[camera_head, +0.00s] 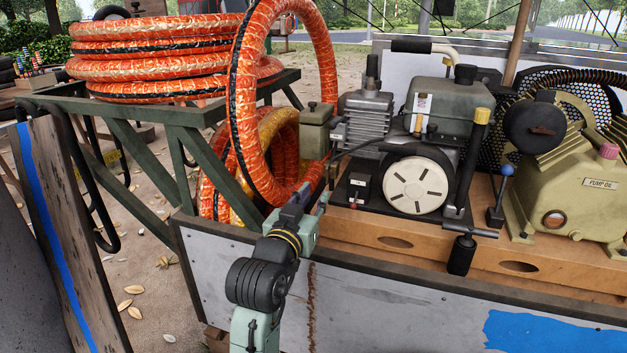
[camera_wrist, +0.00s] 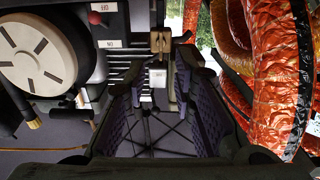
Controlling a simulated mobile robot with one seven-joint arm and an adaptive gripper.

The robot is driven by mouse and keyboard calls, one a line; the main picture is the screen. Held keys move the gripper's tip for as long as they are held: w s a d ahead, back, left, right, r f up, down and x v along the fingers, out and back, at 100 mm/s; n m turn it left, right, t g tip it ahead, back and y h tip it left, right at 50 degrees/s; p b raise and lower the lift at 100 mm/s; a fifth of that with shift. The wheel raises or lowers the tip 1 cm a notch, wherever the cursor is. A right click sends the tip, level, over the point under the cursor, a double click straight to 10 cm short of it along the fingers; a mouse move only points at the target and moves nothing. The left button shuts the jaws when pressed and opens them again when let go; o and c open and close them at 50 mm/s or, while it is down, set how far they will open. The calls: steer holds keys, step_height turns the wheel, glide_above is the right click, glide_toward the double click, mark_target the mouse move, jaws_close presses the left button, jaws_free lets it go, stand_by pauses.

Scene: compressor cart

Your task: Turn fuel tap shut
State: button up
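The small engine (camera_head: 410,150) stands on the cart with a round pale starter cover (camera_head: 416,185). A small olive tank (camera_head: 317,132) sits at its left end. In the wrist view, a small brass-coloured fitting (camera_wrist: 160,42) with a pale block (camera_wrist: 158,78) below it may be the fuel tap; I cannot tell its lever position. My gripper (camera_head: 318,198) is at the cart's left front corner, below the olive tank. In the wrist view, my gripper (camera_wrist: 162,95) is open, its purple-padded fingers apart. The pale block shows between them; I cannot tell whether they touch it.
An orange hose loop (camera_head: 240,110) hangs close left of my gripper; the hose also shows in the wrist view (camera_wrist: 272,70). A red switch (camera_wrist: 95,17) is on the engine panel. The cart's front wall (camera_head: 400,310) is below. A yellow-green pump (camera_head: 565,180) stands right.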

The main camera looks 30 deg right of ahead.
mark_target(327, 176)
steer(key=p+x, duration=0.1)
steer(key=x, duration=0.8)
steer(key=shift+w, duration=0.15)
jaws_close()
